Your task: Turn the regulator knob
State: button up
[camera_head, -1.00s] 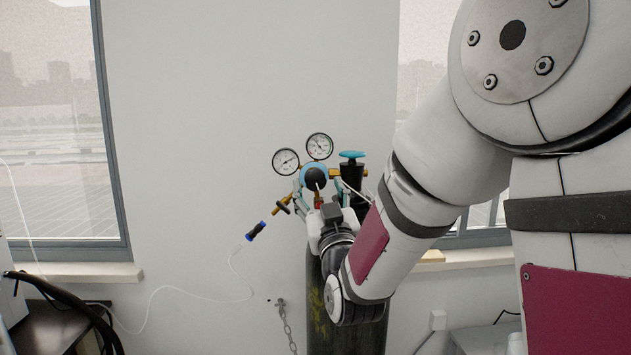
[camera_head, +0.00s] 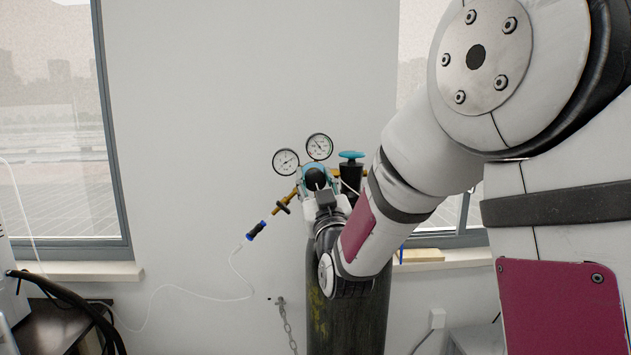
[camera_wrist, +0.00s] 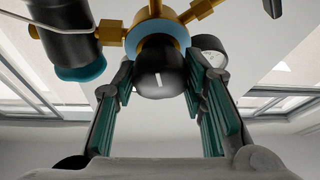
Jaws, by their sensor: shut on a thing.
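The regulator knob is a black rounded knob with a white mark. In the head view the knob (camera_head: 316,178) sits below two round gauges, on top of the gas cylinder. In the wrist view the knob (camera_wrist: 160,78) is at top centre, in front of a blue ring and brass fittings. My gripper (camera_wrist: 163,90) has its two teal-padded fingers on either side of the knob and is shut on it. In the head view my gripper (camera_head: 316,190) is partly hidden by my wrist.
The dark gas cylinder (camera_head: 345,300) stands against the wall. A blue-topped valve (camera_head: 351,158) is right of the knob. Two gauges (camera_head: 286,161) (camera_head: 319,147) stand above. A thin white tube (camera_head: 205,297) with a blue-black connector hangs at left. A chain (camera_head: 286,325) hangs beside the cylinder.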

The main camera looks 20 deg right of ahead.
jog(key=shift+n, duration=0.4)
jog(key=n+y+b, duration=0.1)
jog(key=n, duration=0.1)
jog(key=n+y+b, duration=0.1)
jog(key=n, duration=0.1)
jog(key=shift+n+g+y+b, duration=0.3)
jog(key=shift+n+y+b, duration=0.1)
jog(key=n+y+b, duration=0.1)
jog(key=n, duration=0.1)
jog(key=n+g+y+b, duration=0.1)
jog(key=n, duration=0.2)
jog(key=shift+a+g, duration=0.1)
jog(key=shift+g, duration=0.2)
jog(key=shift+n, duration=0.3)
jog(key=o, duration=1.2)
jog(key=shift+c, duration=0.2)
